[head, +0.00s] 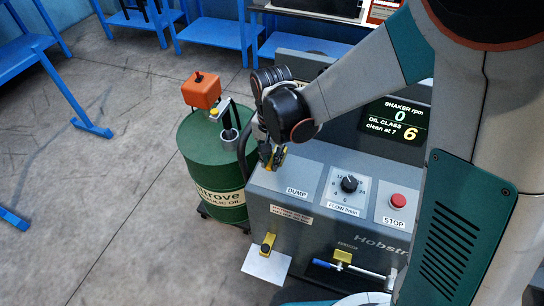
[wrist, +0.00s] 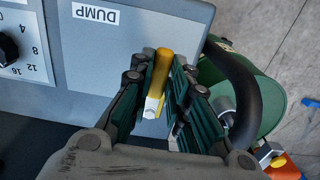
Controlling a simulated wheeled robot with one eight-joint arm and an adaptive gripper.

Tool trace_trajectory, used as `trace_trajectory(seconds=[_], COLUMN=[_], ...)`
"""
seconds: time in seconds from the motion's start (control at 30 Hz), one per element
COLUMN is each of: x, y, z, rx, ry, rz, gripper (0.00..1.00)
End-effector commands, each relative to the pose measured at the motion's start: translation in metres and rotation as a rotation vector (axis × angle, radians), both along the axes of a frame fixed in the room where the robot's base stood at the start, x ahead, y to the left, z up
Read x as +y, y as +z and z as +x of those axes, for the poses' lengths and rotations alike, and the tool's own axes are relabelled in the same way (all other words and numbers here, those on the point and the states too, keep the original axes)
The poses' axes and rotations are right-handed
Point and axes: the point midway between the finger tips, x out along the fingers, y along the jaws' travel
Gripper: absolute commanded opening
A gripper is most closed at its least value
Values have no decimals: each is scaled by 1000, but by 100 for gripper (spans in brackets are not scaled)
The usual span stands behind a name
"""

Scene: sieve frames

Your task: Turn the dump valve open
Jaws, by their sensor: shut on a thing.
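The dump valve's yellow handle (head: 279,157) is at the left end of the grey console's top, beside the DUMP label (head: 297,192). In the wrist view the handle (wrist: 161,72) stands between my finger pads, with a pale end nearer the palm. My gripper (head: 271,158) reaches down over it from above and is shut on it; it also shows in the wrist view (wrist: 160,85). The valve's base is mostly hidden by the fingers in the head view.
The console (head: 329,161) carries a flow knob (head: 349,184), a red stop button (head: 398,201) and a display reading oil class 6. A green oil drum (head: 200,150) with an orange box (head: 201,89) stands close left. A black hose (wrist: 238,85) runs beside my gripper.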

Motion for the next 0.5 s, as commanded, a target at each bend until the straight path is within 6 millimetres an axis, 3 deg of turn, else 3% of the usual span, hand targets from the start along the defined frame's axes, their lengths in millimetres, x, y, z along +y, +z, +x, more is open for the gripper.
trace_trajectory(seconds=[0.13,0.17,0.23,0.5], x=[1,1,1,0], y=[0,0,0,0], z=[1,1,1,0], rx=[-2,-2,-2,0], ry=[-2,-2,-2,0], rz=[1,1,1,1], gripper=[0,21,37,37])
